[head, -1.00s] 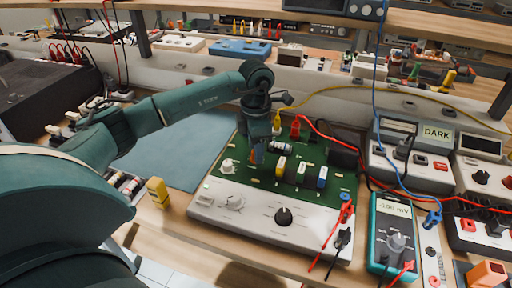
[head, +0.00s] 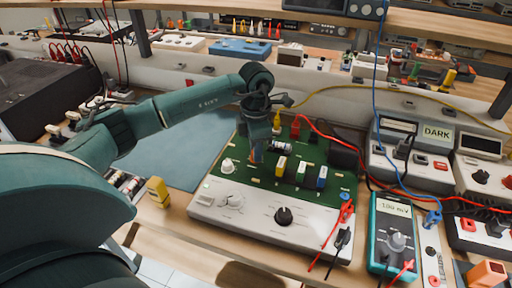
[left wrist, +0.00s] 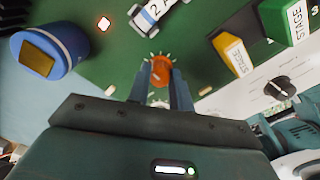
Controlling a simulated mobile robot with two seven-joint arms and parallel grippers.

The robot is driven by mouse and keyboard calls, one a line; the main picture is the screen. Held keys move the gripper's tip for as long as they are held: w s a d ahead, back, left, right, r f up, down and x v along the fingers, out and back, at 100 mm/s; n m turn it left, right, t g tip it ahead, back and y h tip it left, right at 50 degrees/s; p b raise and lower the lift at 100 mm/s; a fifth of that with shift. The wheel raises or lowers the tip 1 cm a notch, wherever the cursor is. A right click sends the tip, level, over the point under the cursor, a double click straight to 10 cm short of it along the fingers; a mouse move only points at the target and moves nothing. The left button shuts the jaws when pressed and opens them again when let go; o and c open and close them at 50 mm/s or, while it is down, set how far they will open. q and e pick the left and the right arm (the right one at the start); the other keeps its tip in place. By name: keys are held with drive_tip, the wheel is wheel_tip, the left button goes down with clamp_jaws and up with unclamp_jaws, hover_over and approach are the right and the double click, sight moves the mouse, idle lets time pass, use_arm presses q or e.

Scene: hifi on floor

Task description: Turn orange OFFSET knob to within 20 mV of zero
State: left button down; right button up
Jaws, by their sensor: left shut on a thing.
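The orange OFFSET knob (left wrist: 160,66) stands on the green circuit board (head: 330,204). In the left wrist view, the two fingers of my left gripper (left wrist: 160,75) close on its sides. In the head view, the left gripper (head: 257,150) points down at the board and mostly hides the knob. The teal hand-held meter (head: 391,235) stands at the right; its display (head: 396,208) shows a small mV reading, about 136, with the digits not quite clear. My right gripper is not in view.
Yellow, green and blue stage blocks (head: 301,171) stand right of the knob. A white panel with a black knob (head: 284,216) lies in front. Red and blue leads run at the right. A blue mat (head: 190,150) lies clear at the left.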

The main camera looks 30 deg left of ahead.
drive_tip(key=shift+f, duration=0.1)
use_arm(q)
drive_tip(key=m+b, duration=0.1)
drive_tip(key=m, duration=0.2)
drive_tip(key=m+b, duration=0.2)
drive_tip(key=m, duration=0.1)
drive_tip(key=shift+m, duration=0.3)
drive_tip(key=m, duration=0.2)
drive_tip(key=shift+m+b, duration=0.3)
drive_tip(key=shift+b, duration=0.05)
drive_tip(key=shift+m+b, duration=0.3)
drive_tip(key=shift+m, duration=1.8)
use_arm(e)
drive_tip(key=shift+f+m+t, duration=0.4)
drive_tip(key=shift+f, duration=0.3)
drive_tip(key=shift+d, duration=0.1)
